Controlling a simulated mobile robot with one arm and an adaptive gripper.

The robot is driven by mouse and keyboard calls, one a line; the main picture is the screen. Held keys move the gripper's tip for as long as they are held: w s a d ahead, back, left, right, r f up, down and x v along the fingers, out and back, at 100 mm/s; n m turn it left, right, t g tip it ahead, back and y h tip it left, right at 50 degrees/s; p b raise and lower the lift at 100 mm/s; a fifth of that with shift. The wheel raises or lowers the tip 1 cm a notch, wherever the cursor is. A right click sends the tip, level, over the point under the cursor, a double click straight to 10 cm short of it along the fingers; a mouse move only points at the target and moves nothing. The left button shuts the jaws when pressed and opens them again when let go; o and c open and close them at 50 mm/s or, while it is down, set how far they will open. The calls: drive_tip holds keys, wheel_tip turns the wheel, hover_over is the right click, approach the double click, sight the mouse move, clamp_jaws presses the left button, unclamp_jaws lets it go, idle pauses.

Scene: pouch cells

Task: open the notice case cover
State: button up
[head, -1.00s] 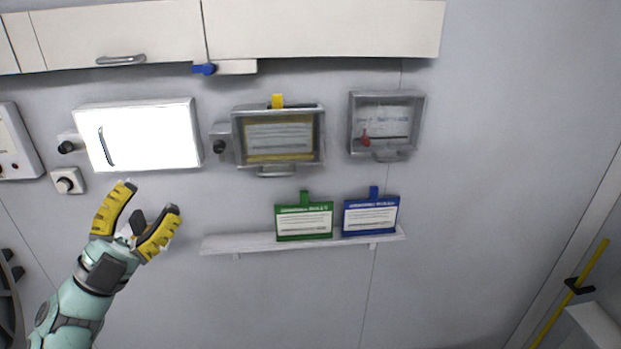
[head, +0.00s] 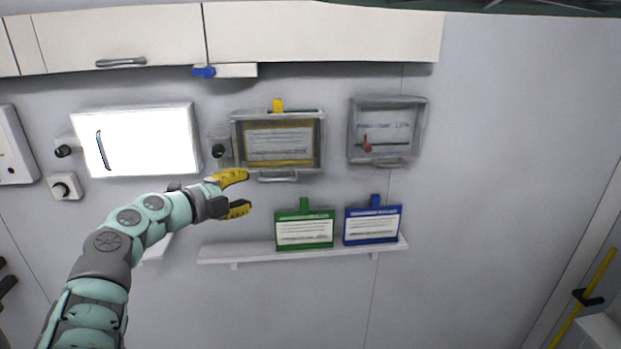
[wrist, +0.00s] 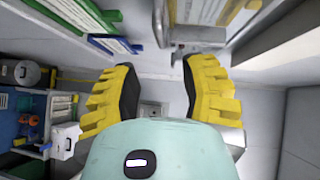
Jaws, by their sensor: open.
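The notice case (head: 322,145) is a grey wall frame with a clear front. A yellow-edged card (head: 279,162) shows inside, and a yellow tab stands above its top edge. Its cover looks shut, with a bar handle (head: 278,178) along the bottom. My gripper (head: 246,192) is open and empty, its yellow fingers just left of and slightly below the handle, apparently apart from it. In the wrist view, my gripper (wrist: 160,70) has a clear gap between its fingers. A grey metal bar (wrist: 160,24) and the case's underside show beyond them.
A second grey case (head: 422,130) with a red item inside hangs to the right. A shelf (head: 215,254) below holds a green card (head: 304,229) and a blue card (head: 371,224). A bright white panel (head: 145,140) is at left; cabinets (head: 320,35) hang above.

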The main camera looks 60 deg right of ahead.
sight(273, 181)
drive_tip(key=d+p, duration=0.1)
drive_tip(key=d, duration=0.4)
drive_tip(key=d+p, duration=0.1)
drive_tip(key=d, duration=0.1)
drive_tip(key=shift+s+d+f+p, duration=0.3)
drive_tip(key=shift+f+p, duration=0.05)
drive_tip(key=shift+d+f, duration=0.25)
drive_tip(key=shift+d, duration=0.1)
drive_tip(key=shift+s+d+f, duration=0.1)
drive_tip(key=shift+d, duration=0.85)
drive_tip(key=shift+o, duration=0.6)
clamp_jaws()
